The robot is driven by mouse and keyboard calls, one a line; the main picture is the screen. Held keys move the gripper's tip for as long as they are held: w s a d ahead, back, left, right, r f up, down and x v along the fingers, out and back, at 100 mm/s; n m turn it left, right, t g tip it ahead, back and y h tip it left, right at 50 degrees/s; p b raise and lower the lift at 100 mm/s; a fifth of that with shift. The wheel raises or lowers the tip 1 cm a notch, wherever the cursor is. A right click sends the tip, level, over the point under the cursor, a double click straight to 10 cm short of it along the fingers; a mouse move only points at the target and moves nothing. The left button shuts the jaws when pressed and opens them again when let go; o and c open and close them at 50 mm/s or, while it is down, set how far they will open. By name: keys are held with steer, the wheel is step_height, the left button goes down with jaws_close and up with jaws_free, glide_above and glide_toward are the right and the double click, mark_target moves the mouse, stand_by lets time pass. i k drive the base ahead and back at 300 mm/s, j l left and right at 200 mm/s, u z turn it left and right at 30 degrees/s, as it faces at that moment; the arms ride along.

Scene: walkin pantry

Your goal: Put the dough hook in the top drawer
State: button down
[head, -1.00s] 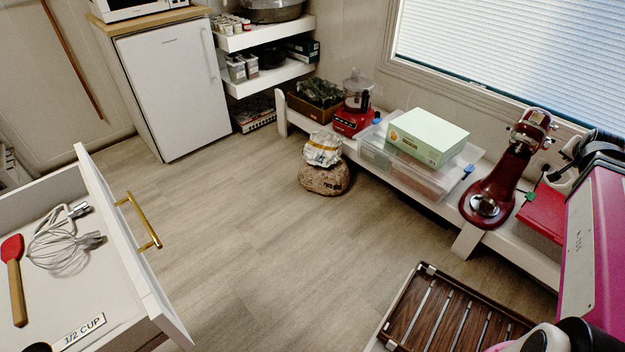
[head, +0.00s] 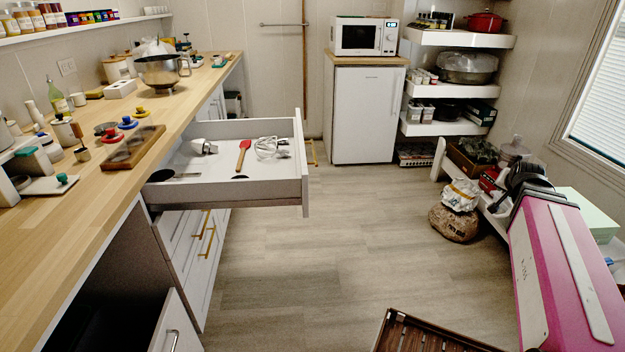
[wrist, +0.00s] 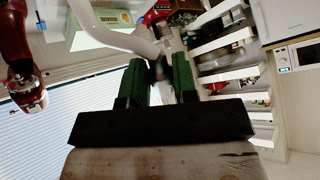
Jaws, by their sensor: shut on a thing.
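The top drawer (head: 250,192) is pulled well out from under the wooden counter at the left of the head view. Inside lie a red spatula (head: 243,158), a wire whisk (head: 268,147) and a grey-white attachment (head: 203,147). In the wrist view, my gripper (wrist: 160,72) has its green fingers shut on the dough hook (wrist: 118,38), a pale curved piece reaching up and left from between them. The gripper is raised, well to the right of the drawer. In the head view my pink arm hides most of the gripper, and I cannot make out the hook.
A slatted dark wooden rack (head: 425,335) stands low at the front. A sack (head: 455,222) lies on the floor by the low right shelf. A lower drawer or door (head: 175,325) is open at lower left. The floor (head: 340,240) between drawer and rack is clear.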

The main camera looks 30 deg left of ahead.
mark_target(220, 173)
steer(key=k+u, duration=0.1)
steer(key=u, duration=0.3)
steer(key=k+u, duration=0.1)
steer(key=u, duration=0.25)
steer(key=k+j+u, duration=0.1)
steer(key=u, duration=0.3)
steer(key=k+j+u, duration=0.1)
steer(key=u, duration=0.25)
